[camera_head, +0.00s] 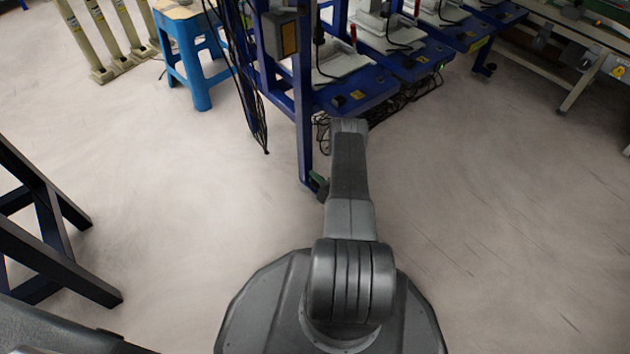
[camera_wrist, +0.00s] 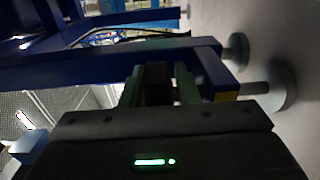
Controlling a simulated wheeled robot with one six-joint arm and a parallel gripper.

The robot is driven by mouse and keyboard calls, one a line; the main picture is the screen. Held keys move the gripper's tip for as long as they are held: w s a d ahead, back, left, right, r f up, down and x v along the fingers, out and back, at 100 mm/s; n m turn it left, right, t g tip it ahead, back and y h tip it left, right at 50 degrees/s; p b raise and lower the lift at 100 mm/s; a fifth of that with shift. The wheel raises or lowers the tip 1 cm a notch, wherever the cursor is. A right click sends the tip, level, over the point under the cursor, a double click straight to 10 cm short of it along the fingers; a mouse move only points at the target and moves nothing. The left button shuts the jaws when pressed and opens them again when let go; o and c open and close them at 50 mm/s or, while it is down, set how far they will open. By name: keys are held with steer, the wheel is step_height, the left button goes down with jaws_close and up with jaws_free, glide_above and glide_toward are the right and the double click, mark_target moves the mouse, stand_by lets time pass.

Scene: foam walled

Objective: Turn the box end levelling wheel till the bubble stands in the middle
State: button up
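In the wrist view, two green fingers of my gripper (camera_wrist: 158,84) stand apart, with a dark block-like shape between them. I cannot tell whether that shape is held or lies behind them. The fingers are in front of a dark blue beam (camera_wrist: 90,62). Two grey round feet, one farther (camera_wrist: 237,50) and one nearer (camera_wrist: 277,88), are on the right, apart from the fingers. In the head view my arm reaches to the blue frame (camera_head: 305,120), and a small green part shows by its lower end. I cannot make out a levelling wheel, a box end or a bubble.
A blue stool (camera_head: 190,50) and pale posts (camera_head: 92,40) stand at the back left. A dark blue stand (camera_head: 50,235) is at the left. Cables (camera_head: 260,115) hang by the frame. A bench (camera_head: 570,50) is at the back right. The floor on the right is clear.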

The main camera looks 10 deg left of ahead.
jaws_close()
steer(key=shift+m+t+h, duration=0.3)
steer(key=shift+t, duration=0.1)
steer(key=m+t+h, duration=0.4)
steer(key=shift+w+d+h, duration=0.15)
steer(key=shift+w+h, duration=0.05)
steer(key=shift+h, duration=0.2)
steer(key=m+h, duration=0.2)
steer(key=h, duration=0.1)
steer(key=m+t+h, duration=0.1)
steer(key=m+h, duration=0.1)
steer(key=h, duration=0.1)
steer(key=d+m+t+h, duration=0.1)
steer(key=h, duration=0.1)
steer(key=shift+w+m+h, duration=0.2)
steer(key=shift+m+h, duration=0.2)
steer(key=m+h, duration=0.2)
steer(key=m+g+h, duration=0.1)
steer(key=h, duration=0.2)
steer(key=m+g+h, duration=0.1)
steer(key=m+h, duration=0.1)
steer(key=h, duration=0.1)
steer(key=shift+s+d+m, duration=0.1)
steer(key=shift+d+m, duration=0.2)
steer(key=shift+d, duration=0.1)
steer(key=m+g+h, duration=0.5)
steer(key=g+h, duration=0.1)
steer(key=h, duration=0.1)
steer(key=shift+s+d+m, duration=0.35)
steer(key=shift+d+m, duration=0.05)
